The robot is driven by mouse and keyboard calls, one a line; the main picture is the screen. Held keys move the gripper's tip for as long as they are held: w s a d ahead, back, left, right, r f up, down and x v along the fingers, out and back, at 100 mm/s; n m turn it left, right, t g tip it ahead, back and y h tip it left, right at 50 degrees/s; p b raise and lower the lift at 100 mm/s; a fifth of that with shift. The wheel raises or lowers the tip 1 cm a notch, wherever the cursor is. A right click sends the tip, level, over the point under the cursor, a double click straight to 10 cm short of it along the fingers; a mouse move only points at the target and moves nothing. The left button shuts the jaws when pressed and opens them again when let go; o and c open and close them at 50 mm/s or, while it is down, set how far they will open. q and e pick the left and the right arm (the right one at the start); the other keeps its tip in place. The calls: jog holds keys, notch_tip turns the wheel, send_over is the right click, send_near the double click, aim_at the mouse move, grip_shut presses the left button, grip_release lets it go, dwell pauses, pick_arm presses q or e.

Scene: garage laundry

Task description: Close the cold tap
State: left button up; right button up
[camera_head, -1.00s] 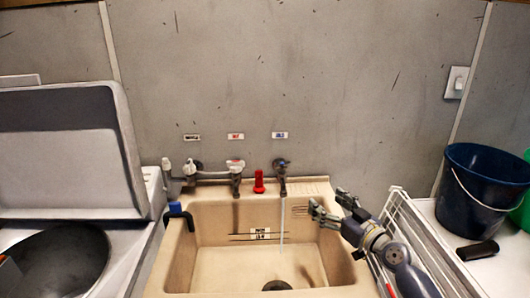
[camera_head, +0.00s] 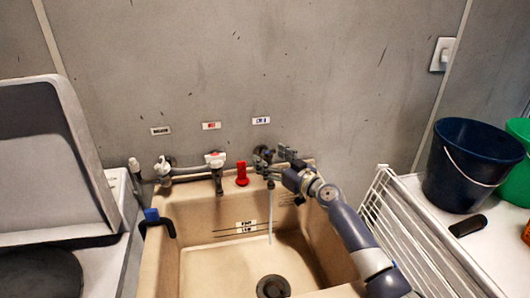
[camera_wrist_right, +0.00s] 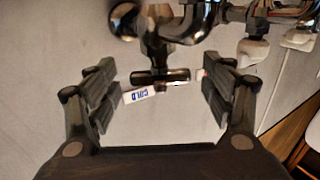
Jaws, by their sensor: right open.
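The cold tap (camera_head: 264,152) is on the wall below a blue-marked label (camera_head: 261,120), at the right of the row of taps. A thin stream of water (camera_head: 270,218) falls from it into the sink. My right gripper (camera_head: 274,160) is at the tap and partly hides it. In the right wrist view, my right gripper (camera_wrist_right: 158,92) is open, with its fingers on either side of the tap's dark crossbar handle (camera_wrist_right: 160,76) and visible gaps on both sides. The "COLD" label (camera_wrist_right: 138,95) shows behind the handle. My left gripper is out of view.
The hot tap (camera_head: 215,160) and washer tap (camera_head: 165,165) are to the left. A red object (camera_head: 242,174) stands on the rim of the beige sink (camera_head: 200,212). A white wire rack (camera_head: 405,225) stands right of it, near a blue bucket (camera_head: 468,168).

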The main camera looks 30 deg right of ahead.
jog(key=shift+x, duration=1)
jog(key=shift+w+a, duration=0.1)
jog(key=shift+w, duration=0.35)
jog(key=shift+c, duration=1.1)
jog(key=c, duration=0.9)
jog(key=shift+r+p, duration=0.15)
jog(key=shift+p, duration=0.25)
jog(key=m+h+p, duration=0.2)
jog(key=h+p, duration=0.2)
jog(key=p, duration=0.1)
jog(key=m+h+p, duration=0.3)
jog(key=p, duration=0.2)
jog(key=shift+r+h, duration=0.2)
jog(key=shift+h, duration=0.2)
jog(key=shift+f+m+h+p, duration=0.15)
jog(key=shift+m+h+p, duration=0.2)
jog(key=shift+p, duration=0.35)
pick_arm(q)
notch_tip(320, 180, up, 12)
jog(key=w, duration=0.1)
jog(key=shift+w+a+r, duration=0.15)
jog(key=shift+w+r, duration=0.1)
pick_arm(e)
jog(key=shift+d+f+h, duration=0.2)
jog(key=shift+h, duration=0.05)
